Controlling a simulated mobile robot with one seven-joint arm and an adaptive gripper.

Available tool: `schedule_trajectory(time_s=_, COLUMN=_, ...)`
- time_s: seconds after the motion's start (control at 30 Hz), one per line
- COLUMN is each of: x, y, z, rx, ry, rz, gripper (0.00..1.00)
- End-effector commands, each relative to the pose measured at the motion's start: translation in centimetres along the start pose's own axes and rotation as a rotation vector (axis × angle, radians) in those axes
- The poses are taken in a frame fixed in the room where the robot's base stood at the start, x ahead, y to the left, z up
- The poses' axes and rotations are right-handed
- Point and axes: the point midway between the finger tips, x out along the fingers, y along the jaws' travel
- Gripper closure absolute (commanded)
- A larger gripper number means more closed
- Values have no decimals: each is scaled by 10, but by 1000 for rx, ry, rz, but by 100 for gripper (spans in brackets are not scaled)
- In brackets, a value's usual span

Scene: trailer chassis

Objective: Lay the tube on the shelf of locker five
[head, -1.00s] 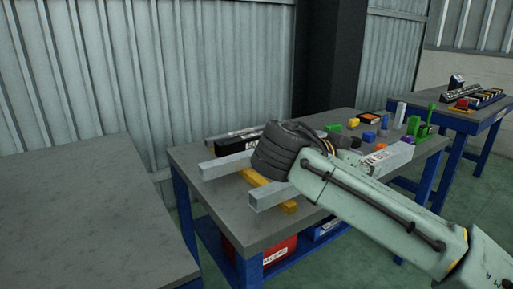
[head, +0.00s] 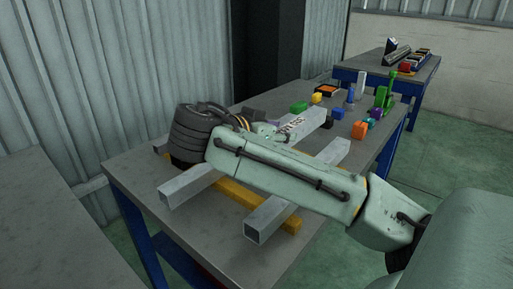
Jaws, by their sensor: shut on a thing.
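The grey square tube (head: 308,120) with a white label shows in the head view above the workbench, behind my forearm. My gripper (head: 268,130) is shut at the near end of it. The fingers are mostly hidden by my arm, so their exact hold does not show. The tube slants up to the right, over or close to the bench; I cannot tell the gap. Locker five and its shelf are not in view.
The workbench (head: 128,168) carries two grey rails (head: 268,216) across a yellow bar (head: 232,192). Several small coloured parts (head: 300,107) stand at its far end. A second bench (head: 425,72) stands behind. A bare grey surface (head: 45,215) lies left; floor is clear right.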

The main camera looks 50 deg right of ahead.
Motion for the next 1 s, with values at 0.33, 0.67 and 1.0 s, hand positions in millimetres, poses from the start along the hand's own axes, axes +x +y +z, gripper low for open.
schedule_trajectory(time_s=0.33, x=16, y=0, z=38, rx=2, ry=2, rz=-1, gripper=100)
schedule_trajectory(time_s=0.67, x=29, y=0, z=70, rx=2, ry=2, rz=-2, gripper=100)
schedule_trajectory(time_s=1.0, x=30, y=0, z=74, rx=2, ry=3, rz=-1, gripper=100)
